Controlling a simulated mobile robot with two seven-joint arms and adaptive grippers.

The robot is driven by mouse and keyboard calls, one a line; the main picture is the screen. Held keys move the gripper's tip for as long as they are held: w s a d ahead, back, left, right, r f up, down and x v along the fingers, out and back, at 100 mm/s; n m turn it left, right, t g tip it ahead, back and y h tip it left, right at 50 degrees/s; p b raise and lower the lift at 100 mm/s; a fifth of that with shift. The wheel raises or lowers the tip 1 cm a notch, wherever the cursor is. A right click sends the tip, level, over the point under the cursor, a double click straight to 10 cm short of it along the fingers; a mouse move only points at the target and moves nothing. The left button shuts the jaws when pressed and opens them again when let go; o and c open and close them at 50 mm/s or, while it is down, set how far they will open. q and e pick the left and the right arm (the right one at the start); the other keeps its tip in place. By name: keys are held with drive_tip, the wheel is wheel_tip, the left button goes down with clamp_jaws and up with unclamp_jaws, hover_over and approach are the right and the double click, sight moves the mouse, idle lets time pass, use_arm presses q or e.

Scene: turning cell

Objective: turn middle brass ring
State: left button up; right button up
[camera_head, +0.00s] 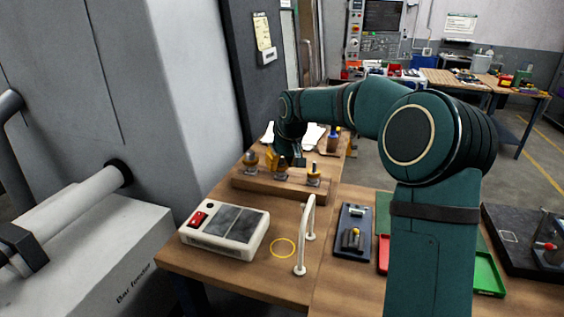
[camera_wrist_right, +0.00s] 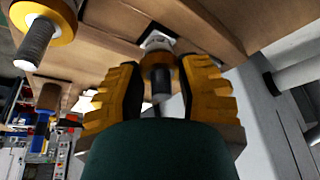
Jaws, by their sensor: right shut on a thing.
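A wooden block (camera_head: 262,188) on the bench carries three upright posts with brass rings. The left brass ring (camera_head: 250,160) and the right brass ring (camera_head: 313,181) stand free. My right gripper (camera_head: 285,160) comes down over the middle brass ring (camera_head: 281,174) and partly hides it. In the wrist view, the yellow-and-black fingers of this gripper (camera_wrist_right: 160,90) are shut on the middle brass ring (camera_wrist_right: 156,59), one on each side, with its dark post between them. A neighbouring brass ring (camera_wrist_right: 55,17) with a threaded post shows at upper left there. My left gripper is not in view.
A white box with a red switch (camera_head: 225,230) stands in front of the block. A white handle (camera_head: 305,235) rises from the bench near a yellow circle (camera_head: 284,248). A dark tray (camera_head: 353,232) lies to the right. A grey machine fills the left.

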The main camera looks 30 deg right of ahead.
drive_tip(key=o, duration=1.3)
drive_tip(key=v, duration=1.2)
